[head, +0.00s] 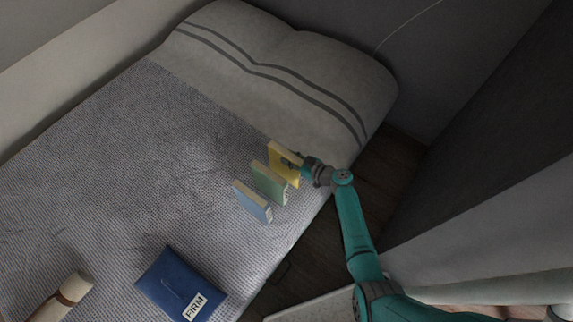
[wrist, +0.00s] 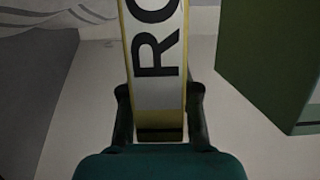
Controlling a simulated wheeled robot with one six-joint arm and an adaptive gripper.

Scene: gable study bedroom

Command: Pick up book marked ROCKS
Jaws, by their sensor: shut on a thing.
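The yellow book (head: 284,163) stands on the bed near the pillow, at the far end of a short row of books. In the wrist view its spine (wrist: 156,70) shows yellow edges and a white label with the black letters "RO"; the rest is cut off by the frame. My gripper (wrist: 160,105) is shut on this book, one finger on each side of the spine. In the head view my gripper (head: 306,168) meets the book's right side. Whether the book is lifted off the bed is hard to tell.
A green book (head: 269,184) and a blue book (head: 252,202) stand beside it; the green one also shows close by in the wrist view (wrist: 270,60). A dark blue cushion marked FIRM (head: 170,280) and a beige roll (head: 62,298) lie on the bed (head: 110,170). The pillow (head: 300,70) is behind.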

